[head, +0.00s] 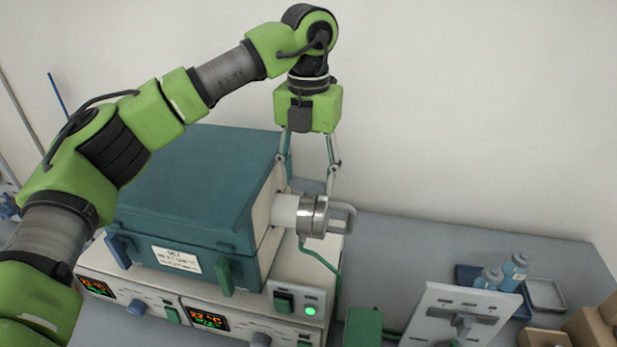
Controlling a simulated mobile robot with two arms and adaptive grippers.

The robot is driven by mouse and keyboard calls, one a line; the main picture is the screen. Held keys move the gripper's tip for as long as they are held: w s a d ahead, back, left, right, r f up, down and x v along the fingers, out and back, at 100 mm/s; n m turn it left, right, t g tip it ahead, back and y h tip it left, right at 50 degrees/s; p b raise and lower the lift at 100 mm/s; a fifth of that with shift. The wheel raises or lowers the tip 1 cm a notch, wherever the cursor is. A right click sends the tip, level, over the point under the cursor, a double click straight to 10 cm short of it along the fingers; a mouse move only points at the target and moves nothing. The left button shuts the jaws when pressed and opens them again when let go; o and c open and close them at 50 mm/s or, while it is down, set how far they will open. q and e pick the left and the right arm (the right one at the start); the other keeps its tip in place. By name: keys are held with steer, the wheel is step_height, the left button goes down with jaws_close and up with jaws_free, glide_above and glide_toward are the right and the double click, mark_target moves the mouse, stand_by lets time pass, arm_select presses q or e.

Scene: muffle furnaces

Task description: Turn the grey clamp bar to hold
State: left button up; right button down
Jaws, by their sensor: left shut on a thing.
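A white tube (285,209) with a metal end cap (313,216) sticks out from the right side of the teal furnace (195,185). A grey loop-shaped handle shows on the cap's right end. My left gripper (309,190) reaches down from above, with its fingers spread around the cap and shut on it; the fingertips are partly hidden. A grey bar (463,324) sits on a tilted light panel (455,308) at lower right, apart from the gripper. It looks like the clamp bar; the labels on the panel are too small to read. My right gripper is not in view.
The furnace stands on a control unit with displays, knobs and a lit green lamp (310,311). A green box (362,328) stands left of the panel. Blue bottles (514,271), a tray (545,294) and brown blocks (590,330) are at right.

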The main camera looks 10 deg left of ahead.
mark_target(308, 181)
arm_select(q)
steer(key=shift+n, duration=0.6)
steer(key=o, duration=1.1)
step_height(308, 181, up, 12)
stand_by(0.4)
